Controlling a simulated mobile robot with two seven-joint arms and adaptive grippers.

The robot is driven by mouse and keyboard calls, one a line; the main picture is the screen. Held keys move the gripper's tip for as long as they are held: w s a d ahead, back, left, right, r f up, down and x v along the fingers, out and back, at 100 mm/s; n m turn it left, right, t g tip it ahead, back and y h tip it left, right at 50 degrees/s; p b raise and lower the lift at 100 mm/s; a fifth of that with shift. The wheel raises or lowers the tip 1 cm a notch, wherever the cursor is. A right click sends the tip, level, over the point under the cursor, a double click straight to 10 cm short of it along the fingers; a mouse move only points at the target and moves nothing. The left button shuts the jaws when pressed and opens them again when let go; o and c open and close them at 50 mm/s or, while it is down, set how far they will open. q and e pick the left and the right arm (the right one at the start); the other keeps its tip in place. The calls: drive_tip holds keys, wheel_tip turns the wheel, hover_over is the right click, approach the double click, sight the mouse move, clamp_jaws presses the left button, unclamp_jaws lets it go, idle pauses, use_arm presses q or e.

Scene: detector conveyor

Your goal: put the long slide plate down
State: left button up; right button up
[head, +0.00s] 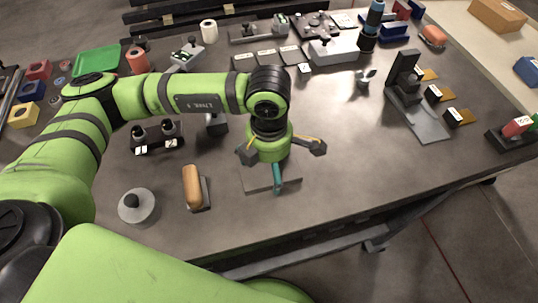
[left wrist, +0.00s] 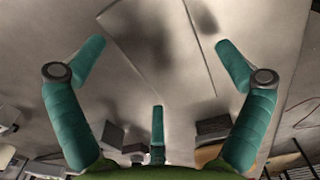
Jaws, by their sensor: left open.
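A flat, thin grey plate (head: 257,181), which I take to be the long slide plate, lies on the table near its front edge. My left gripper (head: 279,170) is directly above it, pointing down, and hides part of it. In the left wrist view the gripper's teal fingers (left wrist: 160,70) are spread wide with nothing between their tips. A pale flat surface with straight edges, probably the plate (left wrist: 170,60), shows beyond them, in shadow. Whether a fingertip touches the plate I cannot tell. My right gripper is not in view.
A tan-topped block (head: 193,187) and a round grey weight (head: 137,205) stand left of the plate. A black holder with two knobs (head: 157,137) is behind them. A black stand on a grey base (head: 425,122) is at right. The table between is clear.

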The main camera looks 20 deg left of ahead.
sight(269, 168)
use_arm(q)
drive_tip(key=shift+w+r, duration=0.1)
drive_tip(key=shift+r, duration=0.25)
wheel_tip(269, 168, up, 12)
drive_tip(key=b, duration=0.3)
drive_tip(key=shift+f, duration=0.25)
